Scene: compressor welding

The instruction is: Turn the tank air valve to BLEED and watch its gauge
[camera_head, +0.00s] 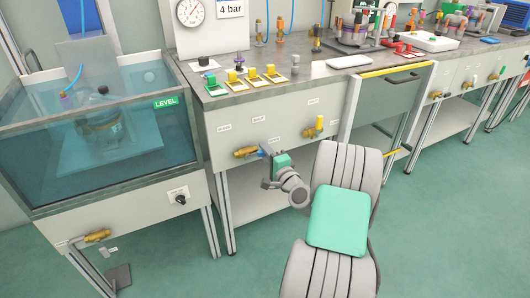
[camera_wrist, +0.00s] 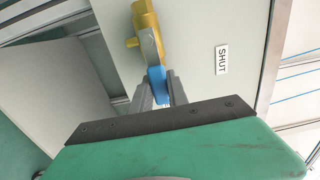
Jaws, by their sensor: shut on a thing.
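A brass valve (camera_head: 245,153) with a blue lever sits on the grey front panel of the bench. In the wrist view the valve body (camera_wrist: 146,22) is at the top and its blue lever (camera_wrist: 157,82) points down between my fingers. My gripper (camera_head: 268,156) is shut on the blue lever, with one grey finger on each side of it. A plate reading SHUT (camera_wrist: 222,59) is on the panel to the right of the lever. A round white gauge (camera_head: 190,12) is on the upright board above the bench; its needle is too small to read.
A second brass valve with a yellow lever (camera_head: 318,127) is to the right on the panel. A water tank marked LEVEL (camera_head: 166,103) stands at the left. A yellow-edged drawer front (camera_head: 390,95) is to the right.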

